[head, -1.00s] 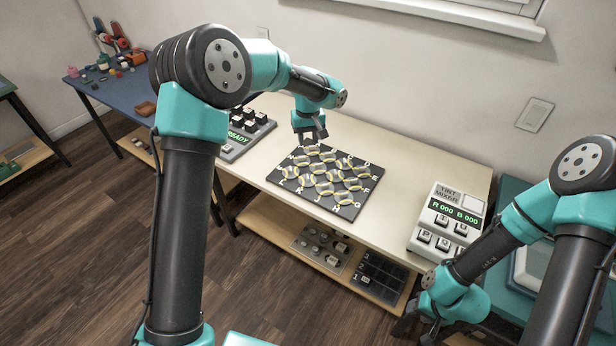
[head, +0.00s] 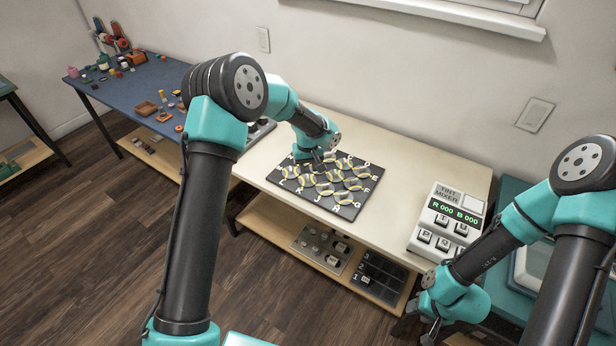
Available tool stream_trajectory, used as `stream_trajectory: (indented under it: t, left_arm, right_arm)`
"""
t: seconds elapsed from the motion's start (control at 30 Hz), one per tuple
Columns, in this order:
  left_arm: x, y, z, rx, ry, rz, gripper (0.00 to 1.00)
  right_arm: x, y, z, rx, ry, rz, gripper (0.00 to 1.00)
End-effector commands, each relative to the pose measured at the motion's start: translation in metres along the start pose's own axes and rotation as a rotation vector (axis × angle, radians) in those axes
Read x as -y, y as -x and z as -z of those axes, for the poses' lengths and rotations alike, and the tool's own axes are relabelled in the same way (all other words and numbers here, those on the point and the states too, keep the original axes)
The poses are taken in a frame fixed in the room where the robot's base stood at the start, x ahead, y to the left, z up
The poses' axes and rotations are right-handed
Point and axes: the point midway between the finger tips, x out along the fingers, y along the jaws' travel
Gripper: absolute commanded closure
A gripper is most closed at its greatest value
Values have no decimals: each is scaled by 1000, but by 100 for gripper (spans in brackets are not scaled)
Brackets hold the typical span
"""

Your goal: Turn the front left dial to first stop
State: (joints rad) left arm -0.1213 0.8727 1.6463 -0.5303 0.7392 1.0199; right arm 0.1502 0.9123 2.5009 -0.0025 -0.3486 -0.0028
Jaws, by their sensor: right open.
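A dark board (head: 343,211) with several round, yellow-ringed pieces and white letters around its edge lies on the pale table. A grey panel (head: 320,248) with several small knobs sits on the shelf below. I cannot tell for certain which part is the front left dial, and no stop marks are readable. My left gripper (head: 318,164) points down over the back left part of the dark board and hides some of its rings. Its fingers are too small to show their opening or any contact. My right gripper (head: 420,326) is open, low at the front right, away from the board.
A tint mixer (head: 446,220) with keys and a green display stands at the table's right end. A dark compartment tray (head: 380,278) is on the shelf beside the grey panel. A blue table (head: 115,92) with small parts stands at the back left.

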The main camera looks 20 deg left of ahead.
Motion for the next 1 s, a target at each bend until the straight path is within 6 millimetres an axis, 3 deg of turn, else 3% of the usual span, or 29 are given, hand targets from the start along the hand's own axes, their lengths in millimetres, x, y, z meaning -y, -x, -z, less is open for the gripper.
stream_trajectory:
  t: [0.1,0.3,0.7,1.0]
  left_arm:
    - [0,-21,-1,3,-1,1,65]
    - [0,-44,0,2,0,1,65]
    - [0,-50,0,0,-1,0,66]
    - [0,-50,0,0,0,0,95]
  right_arm:
    - [0,0,0,0,0,0,57]
    - [0,0,0,0,0,0,57]
    - [0,0,0,0,0,0,57]
    - [0,0,0,0,0,0,57]
